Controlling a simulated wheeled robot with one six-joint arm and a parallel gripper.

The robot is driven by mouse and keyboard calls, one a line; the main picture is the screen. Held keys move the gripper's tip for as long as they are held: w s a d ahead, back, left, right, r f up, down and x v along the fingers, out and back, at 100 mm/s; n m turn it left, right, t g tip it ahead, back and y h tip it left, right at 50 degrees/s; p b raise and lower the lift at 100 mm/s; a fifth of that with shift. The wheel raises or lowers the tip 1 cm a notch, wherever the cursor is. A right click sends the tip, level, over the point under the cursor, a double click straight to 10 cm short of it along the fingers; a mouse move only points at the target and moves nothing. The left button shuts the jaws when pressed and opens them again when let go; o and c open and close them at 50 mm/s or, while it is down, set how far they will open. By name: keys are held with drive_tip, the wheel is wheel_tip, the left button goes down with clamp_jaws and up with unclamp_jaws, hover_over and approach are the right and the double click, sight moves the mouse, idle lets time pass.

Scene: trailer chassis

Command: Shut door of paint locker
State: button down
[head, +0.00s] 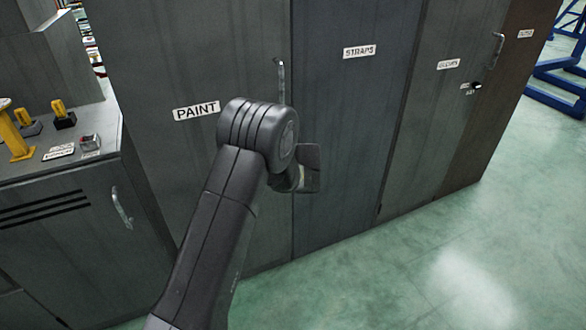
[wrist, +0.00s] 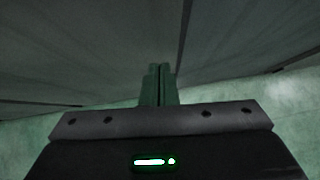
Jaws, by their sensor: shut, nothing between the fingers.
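The grey paint locker door (head: 200,60), with its white PAINT label (head: 197,110), stands left of the middle in the head view. A metal handle (head: 281,82) is near its right edge. The door looks flush, or nearly so, with the straps locker beside it; I see no clear gap at the seam. My arm covers its lower part. My gripper (wrist: 160,72) is shut and empty in the wrist view, pointing at the grey locker fronts. Whether the fingertips touch the door, I cannot tell.
The straps locker (head: 350,110) and the gloves locker (head: 440,120) stand to the right. A low cabinet (head: 60,220) with a handle and small yellow items on top stands at left. Green floor (head: 470,260) is clear at the lower right. Blue frames (head: 560,85) are at the far right.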

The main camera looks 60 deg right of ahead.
drive_tip(key=v, duration=0.9)
drive_tip(key=shift+s+d, duration=0.15)
drive_tip(key=shift+d, duration=0.1)
drive_tip(key=shift+f, duration=0.1)
